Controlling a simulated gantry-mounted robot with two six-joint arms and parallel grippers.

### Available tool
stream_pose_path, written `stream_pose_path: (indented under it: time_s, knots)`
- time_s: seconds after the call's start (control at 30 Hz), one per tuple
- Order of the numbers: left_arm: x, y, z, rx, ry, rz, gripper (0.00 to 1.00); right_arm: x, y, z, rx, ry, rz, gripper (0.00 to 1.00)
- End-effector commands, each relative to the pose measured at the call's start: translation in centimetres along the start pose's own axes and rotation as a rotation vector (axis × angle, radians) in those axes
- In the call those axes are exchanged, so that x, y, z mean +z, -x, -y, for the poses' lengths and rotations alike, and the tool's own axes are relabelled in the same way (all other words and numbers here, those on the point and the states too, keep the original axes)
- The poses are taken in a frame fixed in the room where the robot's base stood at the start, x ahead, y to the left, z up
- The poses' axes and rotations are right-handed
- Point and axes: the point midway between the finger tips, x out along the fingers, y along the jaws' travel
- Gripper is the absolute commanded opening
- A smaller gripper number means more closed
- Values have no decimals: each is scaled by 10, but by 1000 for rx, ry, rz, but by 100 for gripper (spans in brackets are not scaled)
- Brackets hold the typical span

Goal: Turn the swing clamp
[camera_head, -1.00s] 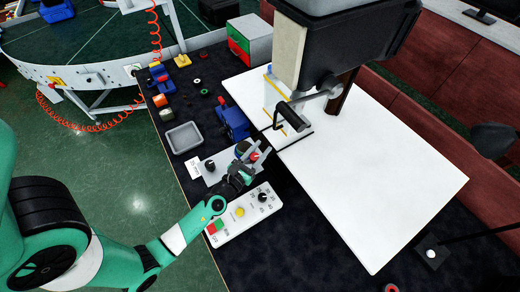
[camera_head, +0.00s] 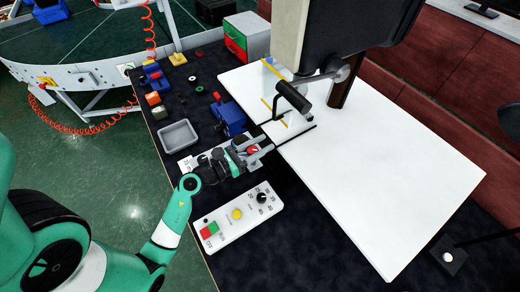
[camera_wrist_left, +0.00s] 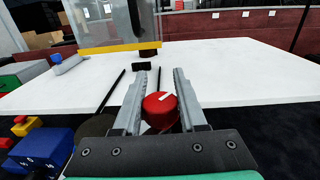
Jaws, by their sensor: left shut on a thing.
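A red knob (camera_head: 252,149) with a white mark sits on the grey panel beside the white work table. My left gripper (camera_head: 266,150) points right over this panel, with its fingers on either side of the knob. In the left wrist view the red knob (camera_wrist_left: 160,110) shows between the two grey fingers (camera_wrist_left: 162,92), and the gripper is shut on it. A black bar handle on a metal arm (camera_head: 294,97) stands at the table's near-left edge, apart from my gripper. I cannot tell which part is the swing clamp. My right gripper is not in view.
A control box (camera_head: 240,215) with a red, green and yellow button lies below the gripper. A grey tray (camera_head: 178,135) and a blue block (camera_head: 229,118) lie to the upper left. The white table (camera_head: 385,185) is mostly clear.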

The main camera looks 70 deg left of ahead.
Motion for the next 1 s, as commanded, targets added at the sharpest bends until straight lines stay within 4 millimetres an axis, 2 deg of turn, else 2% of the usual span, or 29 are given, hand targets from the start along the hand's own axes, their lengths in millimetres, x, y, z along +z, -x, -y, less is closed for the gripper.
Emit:
stream_pose_path:
  time_s: [0.03,0.3,0.8,0.83,1.0]
  knots:
    - [-4,0,-1,-24,0,-5,0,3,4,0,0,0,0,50]
    - [-3,1,4,-141,-2,-6,0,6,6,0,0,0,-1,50]
    - [-2,1,6,-171,-2,-5,0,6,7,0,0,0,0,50]
    - [-2,1,6,-171,-2,-5,43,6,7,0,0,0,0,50]
    - [-2,1,6,-171,-2,-4,71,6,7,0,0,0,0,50]
